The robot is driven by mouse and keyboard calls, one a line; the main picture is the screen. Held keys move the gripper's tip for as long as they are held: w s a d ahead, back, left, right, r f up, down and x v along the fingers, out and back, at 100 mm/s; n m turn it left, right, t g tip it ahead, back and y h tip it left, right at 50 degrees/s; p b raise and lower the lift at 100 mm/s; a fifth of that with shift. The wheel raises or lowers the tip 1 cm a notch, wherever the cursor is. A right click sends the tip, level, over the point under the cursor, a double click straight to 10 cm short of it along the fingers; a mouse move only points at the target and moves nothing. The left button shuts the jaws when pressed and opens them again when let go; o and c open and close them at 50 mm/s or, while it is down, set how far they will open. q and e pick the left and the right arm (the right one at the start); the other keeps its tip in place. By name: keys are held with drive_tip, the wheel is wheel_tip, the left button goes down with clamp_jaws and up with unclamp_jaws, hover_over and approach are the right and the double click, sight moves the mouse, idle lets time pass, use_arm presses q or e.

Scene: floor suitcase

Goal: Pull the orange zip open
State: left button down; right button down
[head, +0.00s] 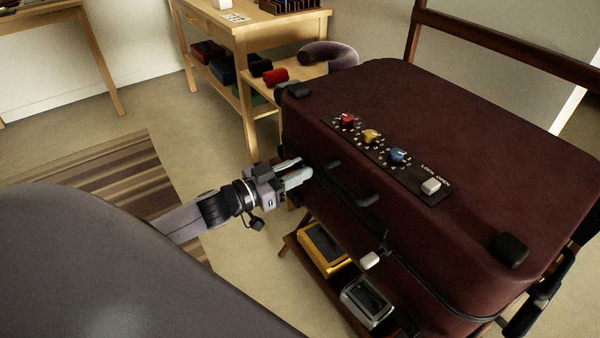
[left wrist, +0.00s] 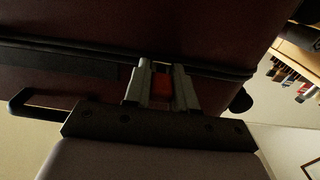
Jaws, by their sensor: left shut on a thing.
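The dark maroon suitcase (head: 440,130) lies flat on a low wooden stand, with a dark zip line (head: 425,285) along its near side. My left gripper (head: 307,174) is at that side, left of the black carry handle (head: 353,184). In the left wrist view my left gripper (left wrist: 161,72) is shut on the orange zip pull (left wrist: 161,91), which looks red-orange in the dim light between the fingers. The zip pull is hidden in the head view. A whitish tab (head: 370,260) hangs farther right on the same side. My right gripper is not in view.
The suitcase top carries red (head: 348,119), yellow (head: 371,136) and blue (head: 398,156) knobs and a white switch (head: 431,187). Yellow (head: 325,247) and grey (head: 368,303) boxes sit below. A wooden shelf table (head: 240,40) stands behind. A striped rug (head: 95,190) covers open floor at left.

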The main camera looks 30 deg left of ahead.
sight(283, 139)
use_arm(q)
drive_tip(key=w+a, duration=0.1)
drive_tip(key=a, duration=0.2)
drive_tip(key=w+a+b, duration=0.1)
drive_tip(key=a, duration=0.2)
drive_tip(key=w+a, duration=0.2)
drive_tip(key=a, duration=0.1)
drive_tip(key=shift+a+f, duration=0.1)
drive_tip(key=shift+w+a, duration=0.1)
drive_tip(key=shift+a, duration=0.45)
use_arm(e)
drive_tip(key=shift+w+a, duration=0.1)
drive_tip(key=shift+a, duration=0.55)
use_arm(q)
drive_tip(key=c, duration=1)
unclamp_jaws()
drive_tip(key=shift+c, duration=0.2)
drive_tip(key=shift+o, duration=0.2)
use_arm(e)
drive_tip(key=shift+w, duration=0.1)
